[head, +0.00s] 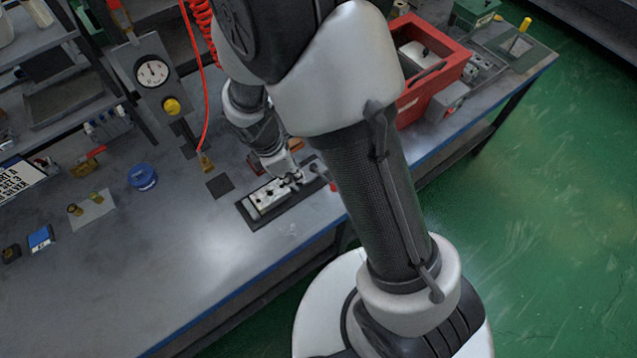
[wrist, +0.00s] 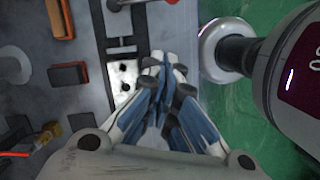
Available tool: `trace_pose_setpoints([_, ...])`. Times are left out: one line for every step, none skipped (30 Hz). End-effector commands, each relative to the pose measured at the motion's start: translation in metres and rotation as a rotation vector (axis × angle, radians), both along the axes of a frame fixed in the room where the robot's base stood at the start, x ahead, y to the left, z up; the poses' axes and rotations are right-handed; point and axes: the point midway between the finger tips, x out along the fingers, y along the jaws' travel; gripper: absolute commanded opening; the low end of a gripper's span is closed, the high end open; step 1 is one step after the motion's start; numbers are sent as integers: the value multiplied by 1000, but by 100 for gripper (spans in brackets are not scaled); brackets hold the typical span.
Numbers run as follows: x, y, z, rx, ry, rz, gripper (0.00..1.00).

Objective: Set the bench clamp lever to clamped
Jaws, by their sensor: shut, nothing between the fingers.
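A pale metal valve block (head: 268,196) with dark holes lies on a dark base plate (head: 255,224) near the bench's front edge. It also shows in the wrist view (wrist: 122,78), left of my fingers. Grey clamp parts (wrist: 122,45) stand at the block's upper end in the wrist view. A small red part (head: 333,187) shows beside my arm in the head view; I cannot tell whether it is the lever. The lever's position cannot be made out. My gripper (head: 293,180) is shut and empty at the block's right end; its fingertips (wrist: 166,62) are together in the wrist view.
A red crate (head: 432,65) stands on the bench at the back right. A gauge panel (head: 151,73) stands behind, with a red coiled hose (head: 203,20). A blue round part (head: 142,176) lies left. The front left of the bench is clear.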

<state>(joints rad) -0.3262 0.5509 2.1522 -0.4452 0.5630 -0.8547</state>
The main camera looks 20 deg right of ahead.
Motion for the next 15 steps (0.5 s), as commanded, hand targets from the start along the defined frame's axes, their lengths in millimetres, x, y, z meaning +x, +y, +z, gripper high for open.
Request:
trace_pose_setpoints([0,0,-1,0,1,-1,0])
trace_pose_setpoints([0,-1,-2,0,1,-1,0])
trace_pose_setpoints([0,-1,-4,0,0,-2,0])
trace_pose_setpoints([-1,-2,-6,-1,1,-2,0])
trace_pose_setpoints([-1,-3,-10,-1,2,-4,0])
trace_pose_setpoints([-1,-4,-15,-2,3,-4,0])
trace_pose_setpoints([-1,-5,-19,-2,3,-4,0])
trace_pose_setpoints([-1,-7,-24,-1,3,-3,0])
trace_pose_setpoints([-1,-8,-32,-1,4,-4,0])
trace_pose_setpoints([-1,-10,-39,-2,5,-4,0])
trace_pose_setpoints([-1,-11,-45,-2,4,-4,0])
trace_pose_setpoints([-1,-13,-54,-1,4,-4,0])
trace_pose_setpoints([-2,-15,-61,-2,5,-3,0])
trace_pose_setpoints([-1,-17,-68,-2,4,-3,0])
trace_pose_setpoints([-1,-19,-76,-1,4,-4,0])
